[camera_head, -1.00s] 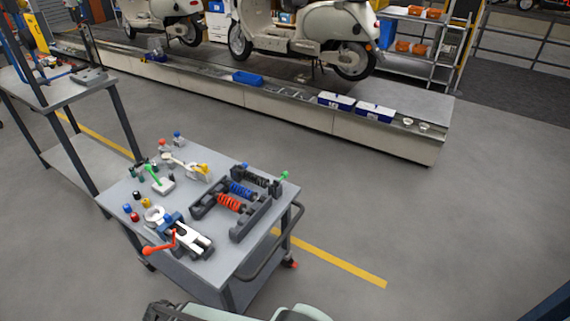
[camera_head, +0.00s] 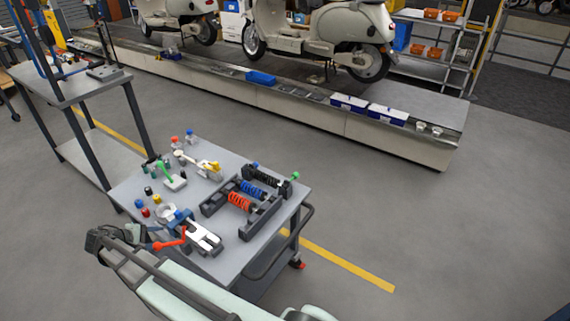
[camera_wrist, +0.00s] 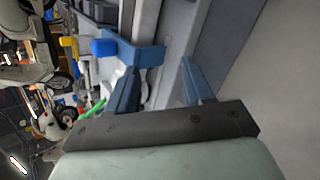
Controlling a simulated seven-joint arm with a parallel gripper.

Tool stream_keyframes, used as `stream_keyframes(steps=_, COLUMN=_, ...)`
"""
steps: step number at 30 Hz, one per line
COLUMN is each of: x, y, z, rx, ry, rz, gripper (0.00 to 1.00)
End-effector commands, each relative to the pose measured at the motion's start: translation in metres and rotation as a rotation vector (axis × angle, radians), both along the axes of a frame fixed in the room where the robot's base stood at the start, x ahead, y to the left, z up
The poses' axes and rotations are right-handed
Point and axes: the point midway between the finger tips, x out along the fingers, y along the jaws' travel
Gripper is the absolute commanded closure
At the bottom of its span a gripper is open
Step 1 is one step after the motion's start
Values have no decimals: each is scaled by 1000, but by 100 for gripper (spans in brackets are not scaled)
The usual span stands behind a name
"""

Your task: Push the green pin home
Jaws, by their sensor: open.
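Two green parts could be the pin. One is a small green knob (camera_head: 295,175) standing at the right end of a dark shock-absorber rack (camera_head: 262,212). The other is a green handle (camera_head: 167,168) on a small white block at the cart's left side; I cannot tell which is meant. A green stick (camera_wrist: 95,108) shows partly in the wrist view, beside a finger. My gripper (camera_wrist: 160,88) is open in the wrist view, with nothing seen between its two blue fingers. A blue and white vise lies beyond them. In the head view my arm reaches in at the cart's front left, apart from both green parts.
The cart top (camera_head: 236,262) also holds the vise with a red handle (camera_head: 204,236), coil springs, and several small coloured knobs. A cart handle rail (camera_head: 282,250) is at the right.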

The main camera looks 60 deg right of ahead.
Motion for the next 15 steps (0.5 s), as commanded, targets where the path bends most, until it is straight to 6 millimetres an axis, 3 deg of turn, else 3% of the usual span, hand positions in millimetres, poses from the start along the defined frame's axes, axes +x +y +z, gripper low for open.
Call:
stream_keyframes(steps=3, x=21, y=-32, z=25, rx=44, ry=-45, rz=-43, gripper=49)
stream_keyframes(steps=10, x=50, y=-98, z=77, rx=123, ry=-138, rz=-121, gripper=49)
stream_keyframes(steps=15, x=45, y=-146, z=79, rx=174, ry=-198, rz=-241, gripper=49)
